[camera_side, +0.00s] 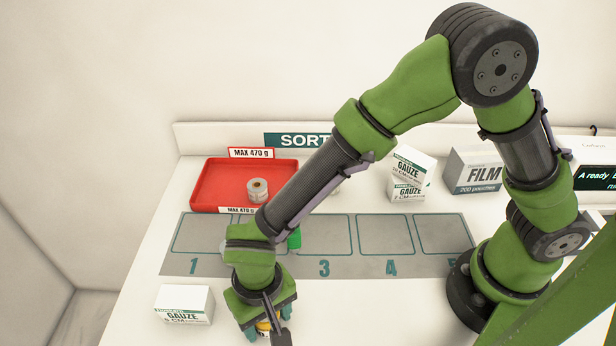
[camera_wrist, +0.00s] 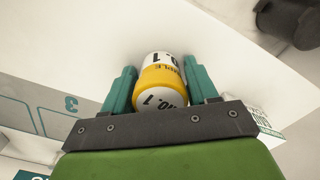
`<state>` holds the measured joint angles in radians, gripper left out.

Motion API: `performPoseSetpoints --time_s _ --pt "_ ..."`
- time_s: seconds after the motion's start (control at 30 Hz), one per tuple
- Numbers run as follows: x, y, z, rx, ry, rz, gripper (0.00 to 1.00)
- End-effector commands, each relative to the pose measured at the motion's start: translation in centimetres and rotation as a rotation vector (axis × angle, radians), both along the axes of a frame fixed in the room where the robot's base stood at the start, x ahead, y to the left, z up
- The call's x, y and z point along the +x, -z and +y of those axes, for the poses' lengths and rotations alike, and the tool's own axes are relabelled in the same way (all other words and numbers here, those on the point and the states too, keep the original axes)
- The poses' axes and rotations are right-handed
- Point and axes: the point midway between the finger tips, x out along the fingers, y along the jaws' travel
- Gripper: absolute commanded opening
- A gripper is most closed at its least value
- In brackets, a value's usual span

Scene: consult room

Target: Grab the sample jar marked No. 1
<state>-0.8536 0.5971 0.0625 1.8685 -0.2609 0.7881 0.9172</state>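The sample jar (camera_wrist: 160,80) is white with a yellow band and carries "No. 1" lettering on its lid and side. It sits between the two teal fingers of my gripper (camera_wrist: 160,88) in the wrist view, with a finger close against each side and no clear gap. In the side view my gripper (camera_side: 265,325) is low at the front of the white table, and only a small yellow part of the jar (camera_side: 263,327) shows between the fingers. Whether the jar's base touches the table is hidden.
A gauze box (camera_side: 184,304) stands just left of my gripper. Behind lies the grey numbered mat (camera_side: 305,268), with a green object (camera_side: 294,239) on it. A red tray (camera_side: 213,190) holds another jar (camera_side: 258,190). More gauze boxes (camera_side: 412,165) and a film box (camera_side: 472,171) stand at the back right.

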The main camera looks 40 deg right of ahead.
Motion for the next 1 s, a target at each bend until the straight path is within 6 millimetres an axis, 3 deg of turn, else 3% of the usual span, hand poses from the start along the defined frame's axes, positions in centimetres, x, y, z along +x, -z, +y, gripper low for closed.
performPoseSetpoints --time_s 0.03,0.23,0.57,0.87,1.0 --pt "0.0 0.0 0.0 0.000 0.000 0.000 0.50" --pt "0.0 0.0 0.0 0.000 0.000 0.000 0.19" --pt "0.0 -0.4 0.0 0.001 0.000 -0.001 0.18" --pt "0.1 -3.9 0.1 0.004 0.000 -0.005 0.18" --pt "-1.9 -4.0 -2.5 0.000 0.000 0.000 0.18"
